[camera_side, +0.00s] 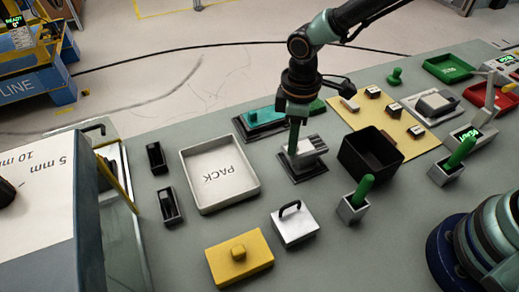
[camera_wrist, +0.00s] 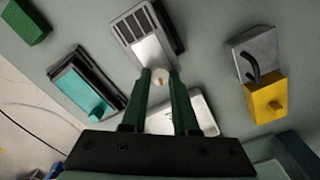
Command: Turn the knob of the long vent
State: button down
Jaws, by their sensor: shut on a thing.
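The long vent (camera_side: 307,158) is a light grey housing with slats on a dark base, near the middle of the bench in the side view. In the wrist view the long vent (camera_wrist: 150,46) lies at top centre, with its slats at the upper end. Its knob (camera_wrist: 160,78) is a small pale round piece with an orange mark, at the near end of the vent. My gripper (camera_wrist: 160,74) has its two green fingers on either side of the knob and is shut on it. In the side view my gripper (camera_side: 294,150) reaches down to the vent and hides the knob.
A teal module (camera_side: 264,118) sits just behind the vent. A black bin (camera_side: 368,158) stands close on the right, and the white PACK tray (camera_side: 186,168) on the left. A silver block with a black handle (camera_side: 294,226) and a yellow block (camera_side: 240,262) lie in front.

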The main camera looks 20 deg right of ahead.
jog(key=shift+m, duration=3.3)
dwell(2.4)
jog(key=c, duration=0.7)
grip_release()
jog(key=shift+o, duration=0.2)
notch_tip(320, 180, up, 12)
